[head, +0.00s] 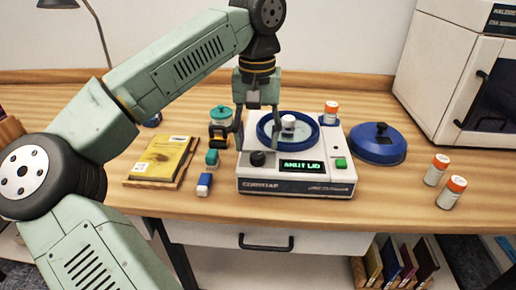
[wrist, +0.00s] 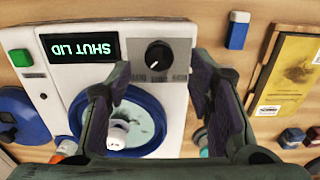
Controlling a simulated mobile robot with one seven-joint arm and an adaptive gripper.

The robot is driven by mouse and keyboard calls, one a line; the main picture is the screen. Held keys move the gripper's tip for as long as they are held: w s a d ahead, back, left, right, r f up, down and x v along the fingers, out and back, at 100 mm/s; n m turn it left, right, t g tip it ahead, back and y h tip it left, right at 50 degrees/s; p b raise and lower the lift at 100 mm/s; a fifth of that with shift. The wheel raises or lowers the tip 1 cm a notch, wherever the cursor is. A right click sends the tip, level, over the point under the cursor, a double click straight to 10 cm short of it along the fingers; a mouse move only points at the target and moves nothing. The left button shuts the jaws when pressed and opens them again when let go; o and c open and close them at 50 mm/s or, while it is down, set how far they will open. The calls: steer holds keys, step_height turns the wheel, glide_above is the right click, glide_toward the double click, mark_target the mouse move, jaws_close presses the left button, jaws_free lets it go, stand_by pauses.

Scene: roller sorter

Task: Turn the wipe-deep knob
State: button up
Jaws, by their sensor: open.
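A round black knob (head: 257,159) sits on the front left of a white machine (head: 300,186), left of its lit display (head: 301,165). The knob also shows in the wrist view (wrist: 158,56), with a pale pointer mark and small labels too blurred to read. The display reads "SHUT LID". My gripper (head: 257,133) is open and empty, pointing down above the machine's left side. In the wrist view its fingers (wrist: 160,78) stand apart on either side of the knob's line, without touching it.
The machine's blue-rimmed bowl (head: 262,133) is uncovered, with a white bottle (head: 288,122) in it. A blue lid (head: 378,145) lies to the right. A green button (head: 341,164) is right of the display. An orange-capped bottle (head: 331,111) stands behind. A yellow book (head: 160,158) lies left.

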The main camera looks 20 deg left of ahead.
mark_target(258, 155)
steer(key=shift+f, duration=1.95)
steer(key=shift+c, duration=0.5)
jaws_close()
